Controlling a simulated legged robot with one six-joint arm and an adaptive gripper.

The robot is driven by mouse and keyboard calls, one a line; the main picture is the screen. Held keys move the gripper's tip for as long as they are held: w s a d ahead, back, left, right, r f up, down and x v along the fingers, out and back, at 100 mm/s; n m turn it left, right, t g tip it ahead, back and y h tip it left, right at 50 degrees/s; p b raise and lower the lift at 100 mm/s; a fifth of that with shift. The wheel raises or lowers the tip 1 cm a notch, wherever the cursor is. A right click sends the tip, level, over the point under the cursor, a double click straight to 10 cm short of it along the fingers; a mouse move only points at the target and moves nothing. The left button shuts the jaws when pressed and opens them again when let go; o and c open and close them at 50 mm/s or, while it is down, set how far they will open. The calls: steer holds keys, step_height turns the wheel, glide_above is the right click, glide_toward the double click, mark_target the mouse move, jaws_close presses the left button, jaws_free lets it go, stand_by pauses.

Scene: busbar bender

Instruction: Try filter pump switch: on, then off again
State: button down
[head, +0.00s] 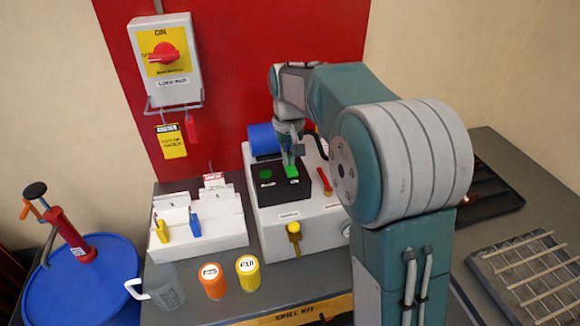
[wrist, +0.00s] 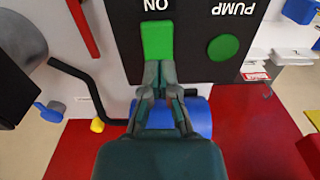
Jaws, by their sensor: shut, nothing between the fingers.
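The filter pump is a white box with a black panel (head: 268,196) on top and a blue cylinder (head: 263,140) at its back. The panel carries a bright green switch (head: 291,171) and a darker green round lamp or button (head: 266,174). In the wrist view the green switch (wrist: 157,40) sits beside an "ON" label, and the round green piece (wrist: 222,47) lies near the word "PUMP". My gripper (head: 291,158) is shut and empty, its fingertips (wrist: 158,66) at the switch's back end. I cannot tell whether they touch it. The switch's tilt is unclear.
A red lever (head: 325,182) and a yellow valve (head: 294,232) are on the pump box. A lockout switch box (head: 164,60) hangs on the red panel.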

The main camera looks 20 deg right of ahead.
steer(key=shift+f, duration=0.1)
steer(key=shift+r, duration=3.55)
